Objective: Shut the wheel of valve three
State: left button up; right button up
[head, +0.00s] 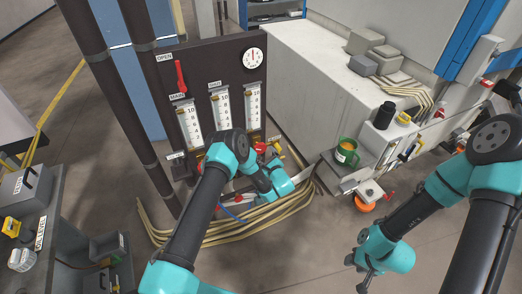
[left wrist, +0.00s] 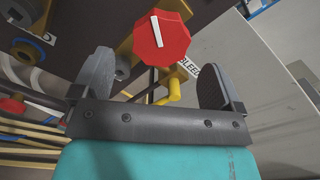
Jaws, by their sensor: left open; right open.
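A red faceted wheel (left wrist: 160,37) with a white pointer line shows in the left wrist view, on a yellow fitting beside a label reading BLEED. My left gripper (left wrist: 154,78) is open, its two black fingers on either side of and below the wheel in the picture, with no visible contact. In the head view my left gripper (head: 272,168) is at the panel's foot, largely hidden by its own arm, near a red wheel (head: 260,147). Another red part (left wrist: 12,106) shows at the left wrist view's left edge. I cannot read which wheel is valve three. My right gripper (head: 365,268) is open and empty.
The dark panel (head: 215,50) carries a red lever (head: 181,77), several flow scales (head: 221,107) and a round gauge (head: 254,58). Yellowish hoses (head: 225,232) lie below it. A grey bench (head: 40,240) is left.

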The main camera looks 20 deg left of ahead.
aim_at(261, 150)
pick_arm(q)
jog(key=shift+x, duration=2.65)
jog(key=shift+c, duration=0.3)
jog(key=c, duration=0.9)
jog(key=shift+o, duration=0.2)
jog(key=shift+m, duration=0.4)
jog(key=m, duration=1)
jog(key=shift+s, duration=0.1)
jog(key=shift+m, duration=0.4)
